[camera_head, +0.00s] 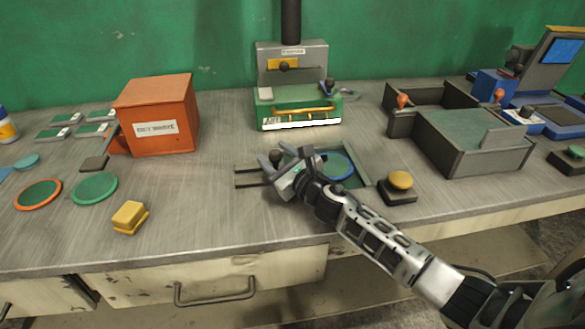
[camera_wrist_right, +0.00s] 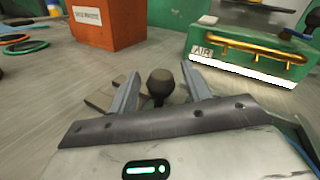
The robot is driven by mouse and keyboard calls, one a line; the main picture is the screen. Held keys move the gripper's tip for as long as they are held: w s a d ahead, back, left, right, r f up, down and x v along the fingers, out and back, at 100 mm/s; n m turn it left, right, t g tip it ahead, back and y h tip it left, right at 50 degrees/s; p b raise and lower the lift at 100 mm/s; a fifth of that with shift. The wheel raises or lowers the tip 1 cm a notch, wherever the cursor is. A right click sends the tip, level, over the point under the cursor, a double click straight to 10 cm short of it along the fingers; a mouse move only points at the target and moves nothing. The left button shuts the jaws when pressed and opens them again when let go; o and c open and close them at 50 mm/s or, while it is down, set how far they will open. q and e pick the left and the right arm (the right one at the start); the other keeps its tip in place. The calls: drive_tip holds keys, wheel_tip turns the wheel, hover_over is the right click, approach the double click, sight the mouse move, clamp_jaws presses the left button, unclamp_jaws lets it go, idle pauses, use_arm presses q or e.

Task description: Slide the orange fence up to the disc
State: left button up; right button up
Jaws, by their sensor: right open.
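A blue-rimmed green disc (camera_head: 338,167) lies in a flat fixture on the bench, partly covered by my right gripper. Dark rails (camera_head: 250,178) stick out of the fixture to the left. My right gripper (camera_head: 274,160) is open over the left part of this fixture. In the right wrist view, a dark round knob (camera_wrist_right: 160,82) stands between the open fingers, with no clear grip on it. No orange fence can be made out; my gripper hides the part of the fixture beside the disc. My left gripper is not in view.
An orange box (camera_head: 160,116) stands to the left and a green press unit (camera_head: 298,108) behind. A yellow button (camera_head: 401,181) sits right of the fixture, with a grey bin (camera_head: 475,148) beyond. Loose discs (camera_head: 95,188) and a yellow block (camera_head: 130,217) lie at left.

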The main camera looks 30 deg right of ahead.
drive_tip(key=s+d, duration=0.1)
drive_tip(key=s, duration=0.4)
drive_tip(key=s+d+b, duration=0.1)
drive_tip(key=s, duration=0.4)
drive_tip(key=s+d, duration=0.1)
drive_tip(key=s, duration=0.4)
drive_tip(key=shift+s+b, duration=0.1)
drive_tip(key=shift+b, duration=0.25)
